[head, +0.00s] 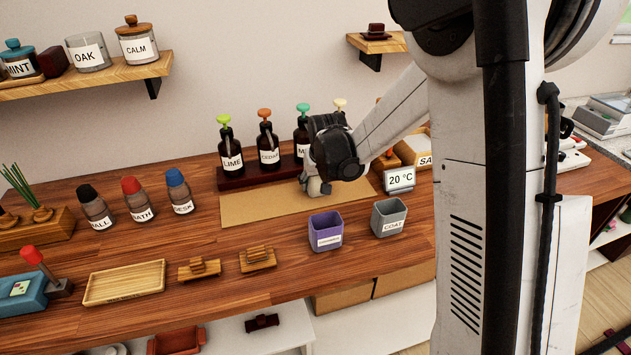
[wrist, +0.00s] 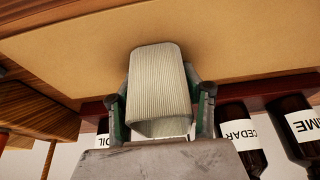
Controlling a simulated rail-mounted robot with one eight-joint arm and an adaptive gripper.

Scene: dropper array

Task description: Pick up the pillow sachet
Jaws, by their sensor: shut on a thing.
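No label on the sachet is visible. I cannot tell whether the sachet touches the mat, as the arm hides much of it.
Dropper bottles in a dark rack (head: 232,178) stand just behind the mat. A purple bin (head: 326,232) and a grey COAT bin (head: 389,218) stand in front. A 20 °C display (head: 399,180) is at right. A wooden tray (head: 124,282) lies front left.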

